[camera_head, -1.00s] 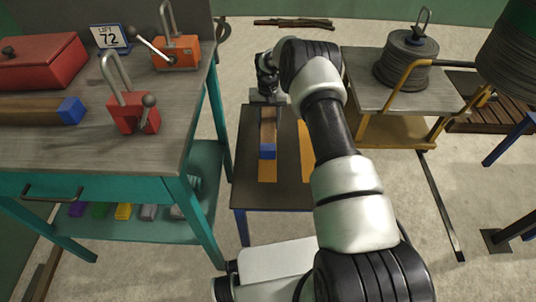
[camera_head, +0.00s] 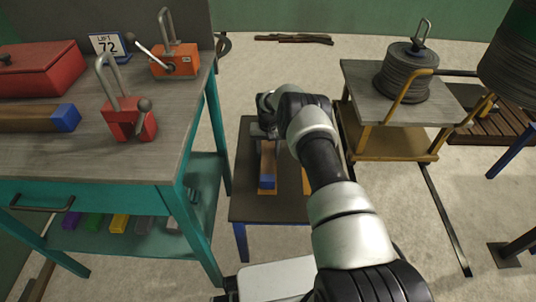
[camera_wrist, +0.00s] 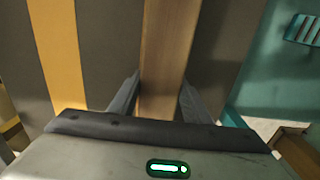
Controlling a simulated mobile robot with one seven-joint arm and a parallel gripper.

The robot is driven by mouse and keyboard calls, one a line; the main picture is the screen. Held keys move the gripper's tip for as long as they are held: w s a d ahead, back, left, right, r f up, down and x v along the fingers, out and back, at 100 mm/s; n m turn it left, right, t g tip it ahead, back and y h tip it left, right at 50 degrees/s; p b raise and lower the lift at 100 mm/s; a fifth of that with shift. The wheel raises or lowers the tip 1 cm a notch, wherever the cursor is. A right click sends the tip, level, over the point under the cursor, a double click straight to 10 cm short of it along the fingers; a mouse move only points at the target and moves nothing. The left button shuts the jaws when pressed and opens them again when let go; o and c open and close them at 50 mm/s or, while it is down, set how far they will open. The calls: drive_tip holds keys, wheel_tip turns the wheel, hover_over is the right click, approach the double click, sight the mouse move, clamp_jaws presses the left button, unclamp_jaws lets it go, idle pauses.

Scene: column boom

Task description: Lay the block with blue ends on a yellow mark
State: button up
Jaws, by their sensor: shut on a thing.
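The block with blue ends (camera_head: 267,160) is wooden. It lies lengthwise over the left yellow mark (camera_head: 267,192) of a low dark table (camera_head: 245,205), with its blue near end towards me. A strip of the mark shows just in front of that end. I cannot tell whether the block touches the table. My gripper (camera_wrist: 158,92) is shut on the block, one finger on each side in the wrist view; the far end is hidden. A second yellow mark (camera_head: 306,181) lies to the right, partly behind my arm. It also shows in the wrist view (camera_wrist: 57,55).
A teal workbench (camera_head: 185,165) on the left holds a similar blue-ended block (camera_head: 30,118), a red box (camera_head: 42,72) and red (camera_head: 128,122) and orange (camera_head: 173,62) lifting devices. A cart (camera_head: 385,145) with a cable spool (camera_head: 405,75) stands on the right.

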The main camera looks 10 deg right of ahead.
drive_tip(key=o, duration=1.4)
drive_tip(key=shift+f, duration=0.1)
